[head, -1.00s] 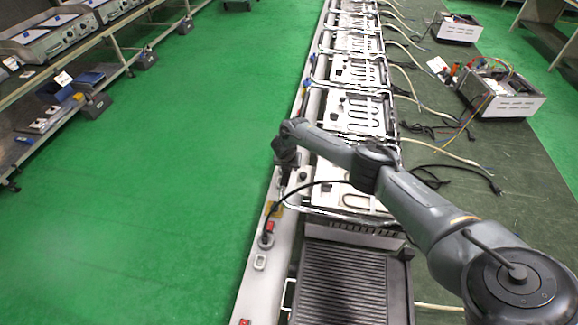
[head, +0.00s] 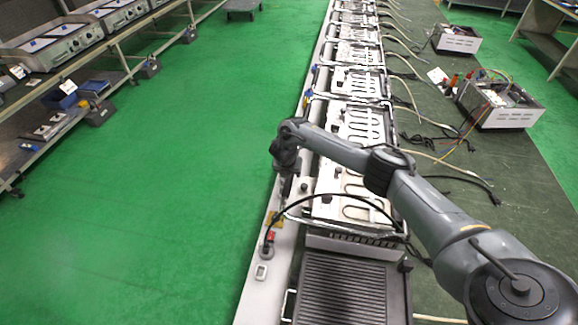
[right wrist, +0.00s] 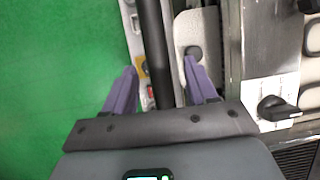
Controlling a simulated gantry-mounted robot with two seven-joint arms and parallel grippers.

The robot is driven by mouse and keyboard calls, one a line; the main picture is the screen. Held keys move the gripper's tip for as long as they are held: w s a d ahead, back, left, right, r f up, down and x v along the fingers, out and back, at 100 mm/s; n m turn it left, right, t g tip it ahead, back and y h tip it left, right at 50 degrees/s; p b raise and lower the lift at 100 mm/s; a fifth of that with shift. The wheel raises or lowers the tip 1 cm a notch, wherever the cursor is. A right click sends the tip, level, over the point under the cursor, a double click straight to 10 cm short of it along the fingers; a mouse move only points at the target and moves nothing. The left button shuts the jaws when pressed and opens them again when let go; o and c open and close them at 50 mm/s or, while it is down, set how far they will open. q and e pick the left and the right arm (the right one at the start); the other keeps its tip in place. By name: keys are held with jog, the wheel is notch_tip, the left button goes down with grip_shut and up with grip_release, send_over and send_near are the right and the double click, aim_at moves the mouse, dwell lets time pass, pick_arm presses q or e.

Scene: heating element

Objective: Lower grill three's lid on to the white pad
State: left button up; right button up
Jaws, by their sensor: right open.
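A row of opened grill units runs up the middle of the head view. Their pale bases carry dark heating coils, as on the unit (head: 352,203) beside my right arm. The nearest unit has a dark ribbed plate (head: 343,290). I cannot tell which one is grill three. My right gripper (head: 286,168) hangs over the left edge of the row. In the right wrist view its purple fingers (right wrist: 160,88) are open, with a dark bar (right wrist: 152,50) between them. A pale rounded plate (right wrist: 186,27) with a dark round spot lies by the right finger. My left gripper is out of view.
A pale rail (head: 262,262) with a red switch edges the row. Loose cables lie right of it. Opened metal boxes (head: 500,105) stand on the dark bench. Shelves with grills (head: 45,45) are at left. The green floor (head: 190,180) between is clear.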

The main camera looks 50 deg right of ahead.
jog(key=shift+v, duration=1.9)
